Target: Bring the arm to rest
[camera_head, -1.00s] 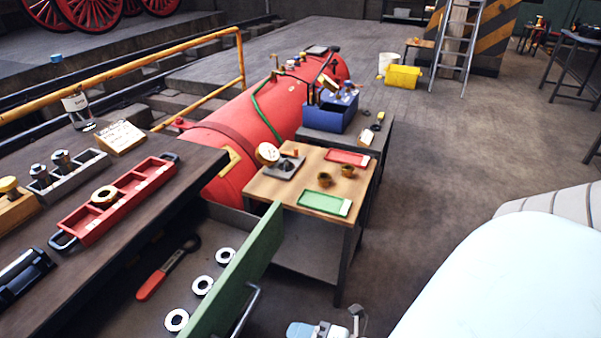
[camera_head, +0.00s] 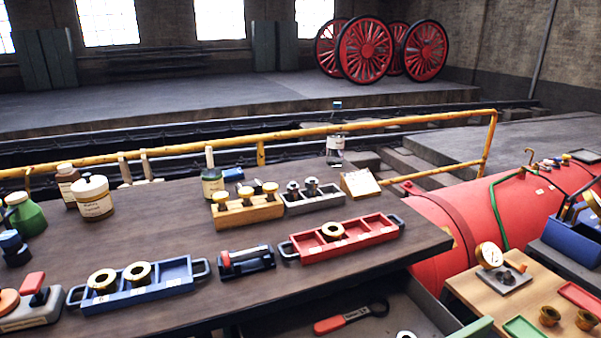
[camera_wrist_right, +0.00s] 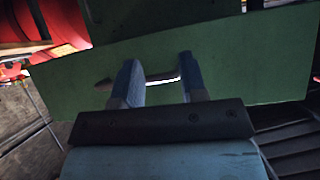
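My right gripper (camera_wrist_right: 155,83) shows in the right wrist view with its two blue fingers spread apart. A green panel (camera_wrist_right: 230,65), seemingly the drawer front, lies just beyond the fingertips. A thin curved handle shows behind and between the fingers; I see no grip on it, and cannot tell whether they touch it. The green edge of the open drawer (camera_head: 472,328) shows at the bottom of the head view. Neither of my arms shows in the head view, and my left gripper is out of sight.
The dark workbench (camera_head: 330,270) holds a blue tray (camera_head: 180,283), a red tray (camera_head: 375,233), bottles and fittings. In the open drawer lies a red-handled wrench (camera_head: 340,320). A red boiler (camera_head: 430,220) and a small wooden table (camera_head: 470,290) stand to the right. A yellow railing (camera_head: 380,122) runs behind.

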